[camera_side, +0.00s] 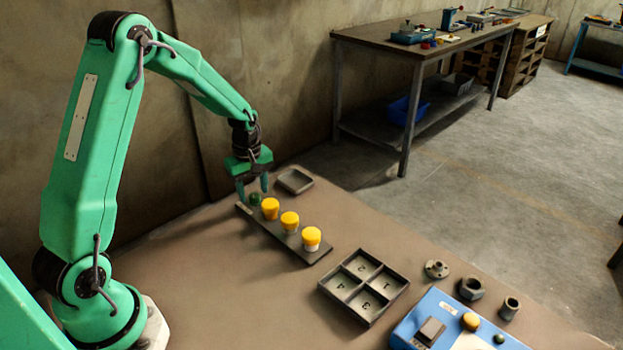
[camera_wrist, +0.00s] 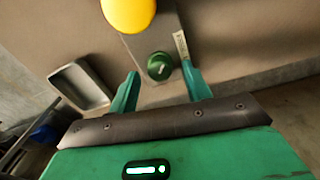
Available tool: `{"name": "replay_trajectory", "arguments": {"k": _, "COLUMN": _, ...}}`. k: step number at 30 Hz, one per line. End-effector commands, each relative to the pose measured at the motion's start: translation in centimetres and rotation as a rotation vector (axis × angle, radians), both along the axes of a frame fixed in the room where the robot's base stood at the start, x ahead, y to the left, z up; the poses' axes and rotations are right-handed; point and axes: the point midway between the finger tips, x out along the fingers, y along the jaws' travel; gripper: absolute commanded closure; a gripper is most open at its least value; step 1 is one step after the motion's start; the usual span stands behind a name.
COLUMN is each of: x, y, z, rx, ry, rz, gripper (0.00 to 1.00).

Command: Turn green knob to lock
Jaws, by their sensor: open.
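The green knob (camera_side: 255,199) sits at the far left end of a dark base strip (camera_side: 262,228), beside a row of yellow-capped knobs (camera_side: 290,220). It also shows in the wrist view (camera_wrist: 160,66), round, with a pale mark on its top. My gripper (camera_side: 253,186) is open above the strip's far end. In the wrist view its two green fingers (camera_wrist: 160,88) are spread apart, with the green knob just beyond the gap between their tips. I cannot tell whether either finger touches it.
A small grey tray (camera_side: 295,181) lies right of my gripper; it also shows in the wrist view (camera_wrist: 80,86). A dark four-compartment numbered tray (camera_side: 362,286), a blue box (camera_side: 455,325) and loose metal parts (camera_side: 471,288) stand nearer the front right. The table's left middle is clear.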

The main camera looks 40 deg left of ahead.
Motion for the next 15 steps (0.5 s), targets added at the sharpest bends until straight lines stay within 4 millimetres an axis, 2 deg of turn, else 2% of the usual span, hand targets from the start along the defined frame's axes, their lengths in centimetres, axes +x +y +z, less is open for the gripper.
{"name": "replay_trajectory", "arguments": {"k": 4, "x": 0.02, "y": -0.02, "z": -0.85, "rx": 0.0, "ry": 0.0, "rz": 0.0, "gripper": 0.51}}
{"name": "replay_trajectory", "arguments": {"k": 13, "x": 0.02, "y": -0.02, "z": -1.05, "rx": 0.0, "ry": 0.0, "rz": 0.0, "gripper": 0.51}}
{"name": "replay_trajectory", "arguments": {"k": 14, "x": 0.02, "y": -0.02, "z": -1.04, "rx": 0.0, "ry": 0.0, "rz": 0.0, "gripper": 0.53}}
{"name": "replay_trajectory", "arguments": {"k": 15, "x": 0.02, "y": -0.02, "z": -1.04, "rx": 0.0, "ry": 0.0, "rz": 0.0, "gripper": 0.61}}
